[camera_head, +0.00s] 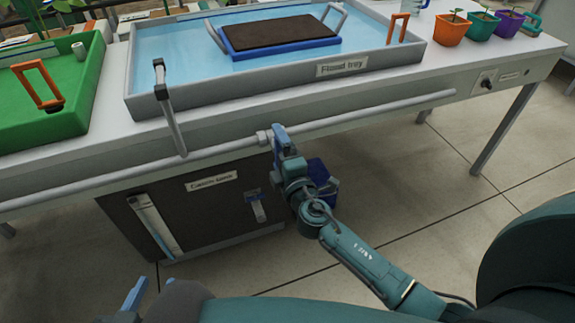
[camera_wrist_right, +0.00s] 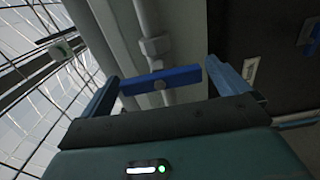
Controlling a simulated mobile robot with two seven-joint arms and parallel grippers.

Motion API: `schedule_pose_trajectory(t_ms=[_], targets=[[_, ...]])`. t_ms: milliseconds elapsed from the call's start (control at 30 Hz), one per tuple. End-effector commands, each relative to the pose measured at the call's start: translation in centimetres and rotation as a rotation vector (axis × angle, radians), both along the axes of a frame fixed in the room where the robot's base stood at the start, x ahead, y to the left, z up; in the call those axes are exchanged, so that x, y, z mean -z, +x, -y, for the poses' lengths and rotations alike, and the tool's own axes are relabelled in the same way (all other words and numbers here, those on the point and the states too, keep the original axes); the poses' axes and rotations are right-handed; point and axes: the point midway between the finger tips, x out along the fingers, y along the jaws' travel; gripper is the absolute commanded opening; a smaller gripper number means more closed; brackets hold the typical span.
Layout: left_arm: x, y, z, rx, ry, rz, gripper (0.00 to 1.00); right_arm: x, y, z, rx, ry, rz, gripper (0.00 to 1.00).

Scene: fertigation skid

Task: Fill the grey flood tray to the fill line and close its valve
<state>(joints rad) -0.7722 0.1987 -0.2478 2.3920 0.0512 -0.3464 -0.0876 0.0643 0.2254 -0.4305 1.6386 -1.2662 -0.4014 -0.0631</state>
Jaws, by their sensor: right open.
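The grey flood tray (camera_head: 262,89), labelled "Flood tray", stands on the bench with pale blue water in it. A valve (camera_head: 264,137) sits on the pipe below the tray's front. In the right wrist view the valve body (camera_wrist_right: 155,45) shows above a dark blue lever (camera_wrist_right: 160,80), which lies crosswise. My right gripper (camera_head: 281,134) is at the valve; in its wrist view the open jaws (camera_wrist_right: 149,72) stand either side of the lever, and I cannot tell if they touch it. My left gripper (camera_head: 130,298) shows partly at the lower left, its jaws unclear.
A blue-rimmed tray of dark material (camera_head: 282,34) sits in the water. A green tray (camera_head: 70,122) stands left, and several plant pots (camera_head: 482,25) stand right. A dark cabinet (camera_head: 195,225) is under the bench. The floor at right is mostly clear.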

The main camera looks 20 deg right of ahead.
Motion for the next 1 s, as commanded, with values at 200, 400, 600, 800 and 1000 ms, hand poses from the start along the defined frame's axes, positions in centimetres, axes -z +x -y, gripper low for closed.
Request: schedule_pose_trajectory(t_ms=[200, 400, 600, 800, 1000], targets=[[0.1, 0.0, 0.0, 0.000, 0.000, 0.000, 0.34, 0.2, -4.2, 0.2, 0.001, 0.000, -0.004, 1.00], [0.8, -0.1, 0.0, 0.005, 0.011, -0.005, 0.34, 0.3, -8.7, 0.3, 0.000, 0.001, -0.005, 1.00], [1.3, 0.0, 0.3, 0.015, 0.024, -0.006, 0.34, 0.2, -11.6, 0.4, 0.000, 0.001, -0.003, 1.00], [1.4, 0.2, 0.5, 0.024, 0.029, -0.007, 0.34, 0.0, -12.6, 0.5, 0.001, 0.001, -0.001, 1.00], [1.2, 0.4, 0.6, 0.026, 0.029, 0.001, 0.34, 0.0, -12.6, 0.5, 0.001, 0.001, -0.001, 1.00]])
